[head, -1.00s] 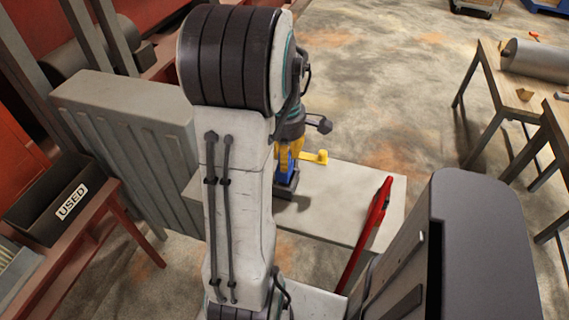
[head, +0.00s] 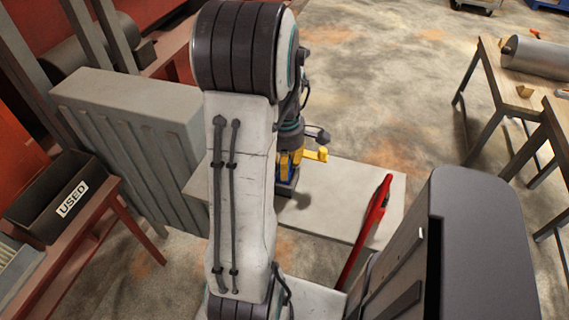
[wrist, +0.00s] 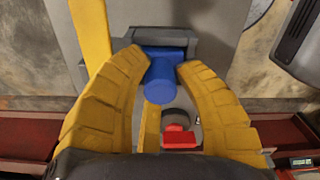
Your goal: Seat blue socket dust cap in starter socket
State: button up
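The blue socket dust cap (wrist: 160,82) shows as a round blue end between the yellow fingers of my gripper (wrist: 163,62) in the wrist view. Both fingertips lie against its sides. Just beyond it is a blue part (wrist: 165,52) in a grey block, seemingly the starter socket. Cap and blue part overlap in this view, so I cannot tell how deep the cap sits. In the head view my gripper (head: 290,162) is low over the dark block (head: 285,187), mostly hidden behind my arm.
A yellow bar (head: 317,154) projects beside the gripper. A red piece (wrist: 180,137) sits by a grey ring below the cap. A red bar (head: 372,212) leans at the grey slab's (head: 335,203) right side.

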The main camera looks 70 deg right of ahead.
jog(key=shift+r, duration=0.1)
notch_tip(320, 180, up, 10)
jog(key=shift+d+f+p, duration=0.1)
jog(key=shift+f+p, duration=0.15)
jog(key=shift+p, duration=0.45)
jog(key=shift+w+r+b, duration=0.1)
jog(key=shift+r+b, duration=0.3)
jog(key=shift+r, duration=0.95)
jog(key=w+a+r+m+t+h, duration=0.1)
jog(key=w+a, duration=1.3)
jog(key=a, duration=0.1)
jog(key=s+a+f+m+t, duration=0.1)
jog(key=a+f+m+t, duration=0.1)
jog(key=a, duration=1.5)
jog(key=shift+s+a+y, duration=0.15)
jog(key=shift+a+y, duration=0.25)
